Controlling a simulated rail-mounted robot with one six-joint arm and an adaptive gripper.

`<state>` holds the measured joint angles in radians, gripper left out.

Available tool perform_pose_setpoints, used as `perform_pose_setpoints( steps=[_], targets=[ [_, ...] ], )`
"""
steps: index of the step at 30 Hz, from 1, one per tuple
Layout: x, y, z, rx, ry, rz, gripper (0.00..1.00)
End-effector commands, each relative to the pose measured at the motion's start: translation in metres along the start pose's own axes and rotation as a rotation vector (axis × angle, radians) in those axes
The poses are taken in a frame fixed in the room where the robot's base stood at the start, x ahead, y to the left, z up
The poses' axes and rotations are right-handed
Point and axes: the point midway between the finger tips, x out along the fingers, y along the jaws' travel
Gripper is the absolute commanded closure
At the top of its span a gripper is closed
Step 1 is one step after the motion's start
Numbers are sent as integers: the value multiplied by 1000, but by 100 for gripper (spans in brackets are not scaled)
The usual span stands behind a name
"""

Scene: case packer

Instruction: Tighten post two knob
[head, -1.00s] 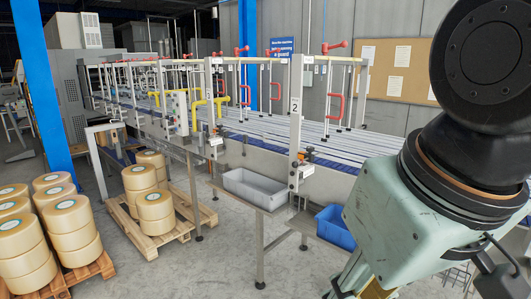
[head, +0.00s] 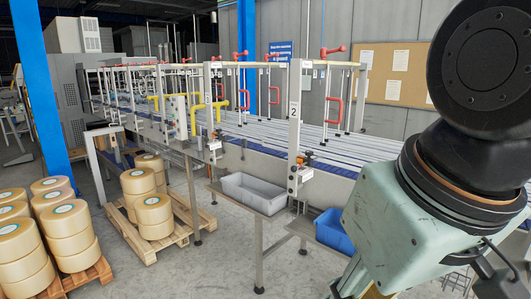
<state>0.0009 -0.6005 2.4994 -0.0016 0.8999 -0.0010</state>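Post two is the upright pale metal post marked "2" (head: 294,120) at the near side of the conveyor, in the middle of the head view. A small dark knob with an orange part (head: 306,156) sits low on its right side. How tight it is cannot be told at this size. A small counter-like block (head: 304,173) is fixed below it. My arm fills the right side of the view, and my gripper is not in view.
A grey bin (head: 254,192) and a blue bin (head: 334,230) sit on low shelves by the post. Red crank handles (head: 333,51) top the conveyor frame. Yellow rails (head: 199,115) stick out farther left. Tape rolls (head: 68,237) stand on pallets at left. Floor between is clear.

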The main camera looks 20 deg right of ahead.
Motion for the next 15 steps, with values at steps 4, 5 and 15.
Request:
perform_pose_setpoints(
  steps=[4,5,15],
  targets=[
    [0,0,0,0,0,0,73],
    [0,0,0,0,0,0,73],
    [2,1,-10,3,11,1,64]
  ],
)
